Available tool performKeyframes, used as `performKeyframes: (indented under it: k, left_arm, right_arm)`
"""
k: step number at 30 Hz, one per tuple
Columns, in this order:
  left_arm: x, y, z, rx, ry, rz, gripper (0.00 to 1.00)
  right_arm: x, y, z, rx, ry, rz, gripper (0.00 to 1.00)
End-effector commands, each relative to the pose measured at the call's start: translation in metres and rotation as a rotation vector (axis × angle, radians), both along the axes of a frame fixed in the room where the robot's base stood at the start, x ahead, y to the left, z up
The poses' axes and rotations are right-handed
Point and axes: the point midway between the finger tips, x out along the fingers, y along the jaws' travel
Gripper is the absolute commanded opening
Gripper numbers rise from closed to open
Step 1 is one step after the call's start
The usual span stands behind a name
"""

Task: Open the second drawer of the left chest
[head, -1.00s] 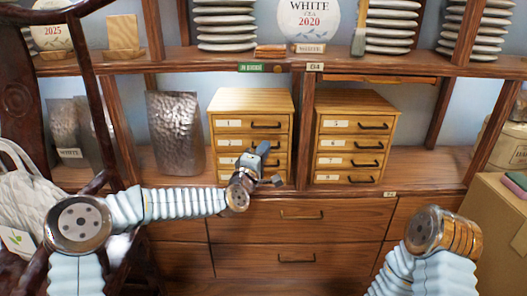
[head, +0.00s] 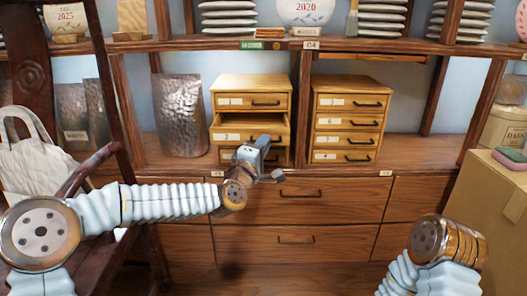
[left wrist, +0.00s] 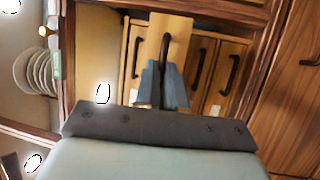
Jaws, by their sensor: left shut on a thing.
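The left chest (head: 252,82) is light wood with several labelled drawers and dark handles, standing on the shelf. Its second drawer (head: 228,137) is pulled out, with part of its inside showing above the front; the top drawer (head: 240,102) is closed. My left gripper (head: 263,146) is at the front of the pulled-out drawer, shut on its handle and hiding it from the head view. In the left wrist view the fingers (left wrist: 163,86) close around the dark handle (left wrist: 165,48). The lower drawers are partly hidden. My right gripper is not in view, only my right wrist.
The right chest (head: 347,84), all closed, stands to the right. A hammered metal canister (head: 180,115) is on the left. Wide drawers (head: 300,213) lie below the shelf. A cardboard box (head: 490,215) stands at right, a dark wooden chair (head: 100,95) at left.

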Motion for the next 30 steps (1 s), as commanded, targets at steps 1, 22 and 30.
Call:
performKeyframes:
  k: [1, 22, 30]
  left_arm:
    - [-0.008, 0.001, -0.006, 0.002, 0.000, 0.001, 0.00]
    - [-0.036, 0.001, -0.001, 0.000, 0.003, 0.002, 0.00]
    - [-0.036, 0.001, 0.000, 0.000, 0.002, 0.001, 0.34]
  right_arm:
    - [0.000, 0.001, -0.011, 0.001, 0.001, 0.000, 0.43]
    - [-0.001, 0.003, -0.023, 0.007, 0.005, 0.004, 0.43]
    - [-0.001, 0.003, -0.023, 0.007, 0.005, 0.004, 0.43]
